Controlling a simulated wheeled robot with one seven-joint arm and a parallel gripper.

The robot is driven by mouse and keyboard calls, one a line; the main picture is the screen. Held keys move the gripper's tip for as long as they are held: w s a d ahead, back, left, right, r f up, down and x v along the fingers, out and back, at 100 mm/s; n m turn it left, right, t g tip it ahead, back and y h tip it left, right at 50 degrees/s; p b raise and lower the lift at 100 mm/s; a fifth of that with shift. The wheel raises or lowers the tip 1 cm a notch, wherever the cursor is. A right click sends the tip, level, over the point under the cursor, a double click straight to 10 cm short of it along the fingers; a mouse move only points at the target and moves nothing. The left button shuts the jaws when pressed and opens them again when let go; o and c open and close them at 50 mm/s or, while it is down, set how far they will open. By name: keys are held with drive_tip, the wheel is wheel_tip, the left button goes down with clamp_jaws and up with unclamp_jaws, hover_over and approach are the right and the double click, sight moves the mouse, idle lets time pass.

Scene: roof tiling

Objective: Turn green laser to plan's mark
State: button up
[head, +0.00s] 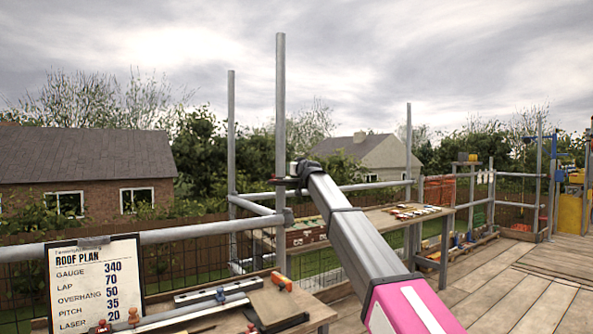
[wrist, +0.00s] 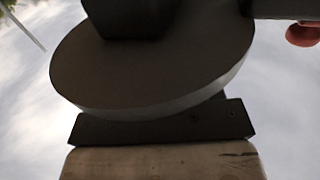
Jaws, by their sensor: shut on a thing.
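The roof plan board (head: 96,285) at the lower left of the head view reads gauge 340, lap 70, overhang 50, pitch 35 and laser 20. My gripper (head: 304,170) is at the far end of my outstretched arm, small and dark beside a tall scaffold pole. In the wrist view a dark block, seemingly the laser (wrist: 130,18), meets a dark round disc (wrist: 150,65) above a dark plate and a wooden piece (wrist: 165,163). My gripper is shut on it. No green colour, dial marks or pointer can be read, and the fingertips are not clear.
A bench (head: 305,322) with a level, clamps and boards stands at the lower left. A longer table (head: 385,219) with small items stands behind my arm. Scaffold poles (head: 280,120) and rails line the edge. Plank decking (head: 530,285) is clear at right.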

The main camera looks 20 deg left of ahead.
drive_tip(key=shift+m+t+h, duration=0.7)
drive_tip(key=shift+m+h, duration=0.3)
drive_tip(key=shift+h, duration=0.3)
drive_tip(key=shift+f, duration=0.1)
drive_tip(key=o, duration=0.9)
drive_tip(key=shift+s, duration=0.1)
drive_tip(key=v, duration=1)
drive_tip(key=shift+s+d, duration=0.2)
drive_tip(key=shift+s, duration=0.15)
